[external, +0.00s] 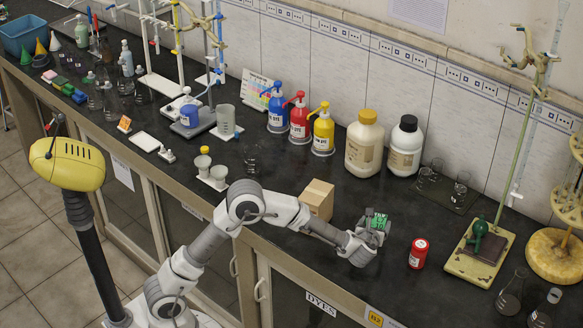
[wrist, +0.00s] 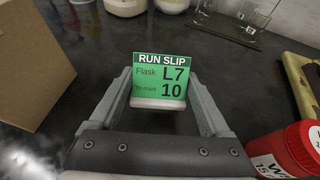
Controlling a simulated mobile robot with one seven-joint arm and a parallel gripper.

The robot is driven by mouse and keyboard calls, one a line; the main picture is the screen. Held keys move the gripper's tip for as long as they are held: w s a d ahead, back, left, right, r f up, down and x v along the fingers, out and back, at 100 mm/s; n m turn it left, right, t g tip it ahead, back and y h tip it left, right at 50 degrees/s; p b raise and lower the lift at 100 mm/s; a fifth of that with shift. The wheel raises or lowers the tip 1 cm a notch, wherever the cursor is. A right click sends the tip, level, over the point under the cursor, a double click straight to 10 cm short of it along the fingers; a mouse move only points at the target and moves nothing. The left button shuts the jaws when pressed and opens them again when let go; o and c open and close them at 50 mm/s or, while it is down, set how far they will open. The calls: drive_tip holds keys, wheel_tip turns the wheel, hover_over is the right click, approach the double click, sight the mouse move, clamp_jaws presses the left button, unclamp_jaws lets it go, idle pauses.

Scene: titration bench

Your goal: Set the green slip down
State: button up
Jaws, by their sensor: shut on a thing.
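The green slip (wrist: 160,82) stands upright between the fingers in the wrist view, on a pale base. It reads "RUN SLIP", "Flask L7" and "10". My gripper (wrist: 162,100) is shut on it, with one finger on each side. In the external view the green slip (external: 379,220) shows at the end of my arm, above the dark bench top to the right of the cardboard box. I cannot tell whether its base touches the bench.
A cardboard box (external: 318,199) stands left of my gripper. A red can (external: 418,253) stands close on the right. Bench between box and bottles is clear.

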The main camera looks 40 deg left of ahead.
wheel_tip(320, 180, down, 4)
drive_tip(key=shift+b, duration=0.6)
drive_tip(key=o, duration=1.2)
drive_tip(key=shift+c, duration=0.2)
